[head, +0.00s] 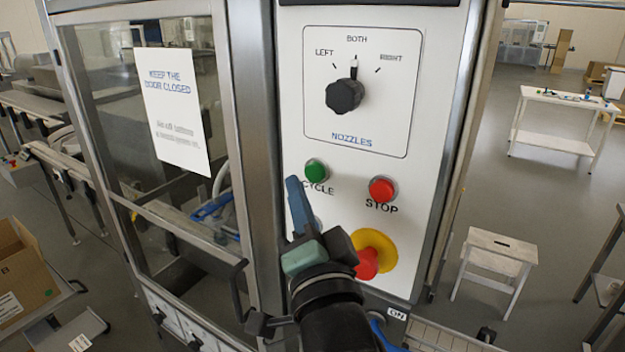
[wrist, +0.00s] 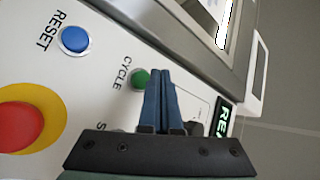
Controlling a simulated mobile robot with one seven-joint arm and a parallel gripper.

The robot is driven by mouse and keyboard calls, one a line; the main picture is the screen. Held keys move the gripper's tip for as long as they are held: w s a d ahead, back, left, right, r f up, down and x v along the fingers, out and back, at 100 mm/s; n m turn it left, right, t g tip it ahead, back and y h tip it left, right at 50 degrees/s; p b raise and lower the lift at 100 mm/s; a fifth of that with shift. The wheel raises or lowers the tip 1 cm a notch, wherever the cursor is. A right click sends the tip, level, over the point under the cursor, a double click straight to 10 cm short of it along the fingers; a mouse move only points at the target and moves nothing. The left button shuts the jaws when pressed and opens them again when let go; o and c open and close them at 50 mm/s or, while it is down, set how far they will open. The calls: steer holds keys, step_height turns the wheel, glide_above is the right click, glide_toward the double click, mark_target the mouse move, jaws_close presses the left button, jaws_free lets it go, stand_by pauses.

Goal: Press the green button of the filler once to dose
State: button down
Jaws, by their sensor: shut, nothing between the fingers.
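The filler's white control panel (head: 350,200) fills the middle of the head view. Its green button (head: 316,171), labelled CYCLE, sits at the left of the panel under the nozzle selector; it also shows in the wrist view (wrist: 141,79). My gripper (head: 292,182) is shut and empty, its blue fingers pointing up toward the panel. In the head view the fingertips are just left of and slightly below the green button. In the wrist view the fingertips (wrist: 160,72) appear just to the right of the button, partly overlapping its edge. I cannot tell whether they touch the panel.
A red STOP button (head: 382,189) is right of the green one. A red emergency stop on a yellow disc (head: 374,240) lies below, close to my gripper. The blue RESET button (wrist: 75,39) shows in the wrist view. The nozzle knob (head: 344,95) points to BOTH. A glazed door (head: 160,120) stands left.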

mark_target(306, 168)
steer(key=shift+w+d, duration=0.4)
steer(key=shift+w, duration=0.2)
steer(key=shift+w+d, duration=0.1)
stand_by(1.6)
steer(key=shift+w+d, duration=0.15)
steer(key=shift+w, duration=0.1)
steer(key=shift+w+d+b, duration=0.3)
steer(key=shift+w+b, duration=0.05)
steer(key=shift+b, duration=0.05)
stand_by(0.8)
steer(key=shift+s+a, duration=0.1)
stand_by(0.3)
steer(key=shift+s+a+p, duration=0.3)
steer(key=shift+s+a, duration=0.15)
steer(key=shift+s, duration=0.2)
steer(key=shift+s+a+p, duration=0.45)
steer(key=shift+s+a, duration=0.3)
steer(key=shift+s, duration=0.25)
steer(key=shift+s+a+p, duration=0.4)
steer(key=shift+s+a, duration=0.3)
steer(key=shift+s, duration=0.3)
